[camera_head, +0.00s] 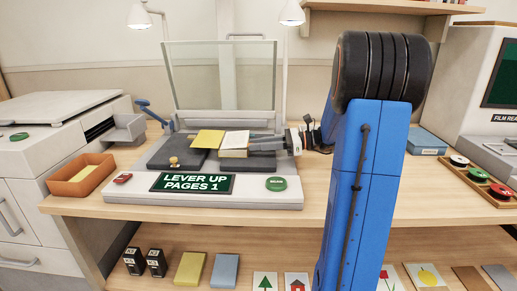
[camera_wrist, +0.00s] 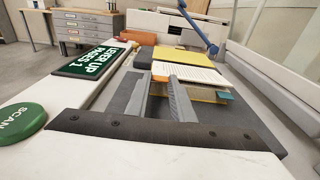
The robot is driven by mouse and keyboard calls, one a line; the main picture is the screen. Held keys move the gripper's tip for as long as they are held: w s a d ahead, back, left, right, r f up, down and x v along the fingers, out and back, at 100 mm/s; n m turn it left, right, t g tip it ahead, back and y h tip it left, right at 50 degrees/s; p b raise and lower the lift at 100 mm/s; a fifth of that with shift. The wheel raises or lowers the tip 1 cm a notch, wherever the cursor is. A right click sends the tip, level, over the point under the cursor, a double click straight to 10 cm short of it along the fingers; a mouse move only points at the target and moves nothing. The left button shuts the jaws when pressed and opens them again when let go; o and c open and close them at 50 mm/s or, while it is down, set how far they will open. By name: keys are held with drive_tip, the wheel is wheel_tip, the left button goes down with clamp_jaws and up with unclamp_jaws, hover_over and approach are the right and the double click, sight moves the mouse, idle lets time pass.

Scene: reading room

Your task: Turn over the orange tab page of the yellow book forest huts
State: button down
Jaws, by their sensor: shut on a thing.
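The yellow book (camera_head: 208,138) lies open on the dark cradle (camera_head: 182,158) of the white scanner. Its cover is on the left, and its white page block (camera_head: 234,142) is on the right. In the wrist view the pages (camera_wrist: 192,74) lie beyond my fingers, with the yellow cover (camera_wrist: 180,61) farther off. My gripper (camera_head: 252,143) reaches in from the right, low at the book's right side. In the wrist view my gripper (camera_wrist: 166,81) is shut on the small orange tab (camera_wrist: 160,78) at the page edge. A teal tab (camera_wrist: 226,95) sticks out beside it. The title is not readable.
The glass plate (camera_head: 222,75) is raised behind the book. A blue lever (camera_head: 151,111) stands at the left. The sign (camera_head: 192,183) reads "LEVER UP PAGES 1". An orange tray (camera_head: 82,188) stands left.

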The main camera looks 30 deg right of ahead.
drive_tip(key=r+g+h, duration=0.1)
drive_tip(key=r, duration=0.1)
drive_tip(key=w+a+r+g+h, duration=0.1)
drive_tip(key=r+h, duration=0.1)
drive_tip(key=a+r+g+h, duration=0.1)
drive_tip(key=r+h, duration=0.1)
drive_tip(key=r, duration=0.1)
drive_tip(key=shift+w+a+r, duration=0.1)
drive_tip(key=shift+w+a, duration=0.05)
drive_tip(key=shift+w, duration=0.1)
drive_tip(key=w+a+r+g+h, duration=0.5)
drive_tip(key=w+a+h, duration=0.1)
drive_tip(key=a, duration=0.3)
drive_tip(key=shift+r+h, duration=0.35)
drive_tip(key=shift+h, duration=0.35)
idle(0.5)
drive_tip(key=c, duration=1.5)
unclamp_jaws()
drive_tip(key=r, duration=0.5)
drive_tip(key=s+d+r, duration=0.1)
drive_tip(key=r, duration=0.5)
drive_tip(key=d+r, duration=0.1)
drive_tip(key=r, duration=0.5)
drive_tip(key=shift+s+d, duration=0.2)
drive_tip(key=shift+s, duration=0.1)
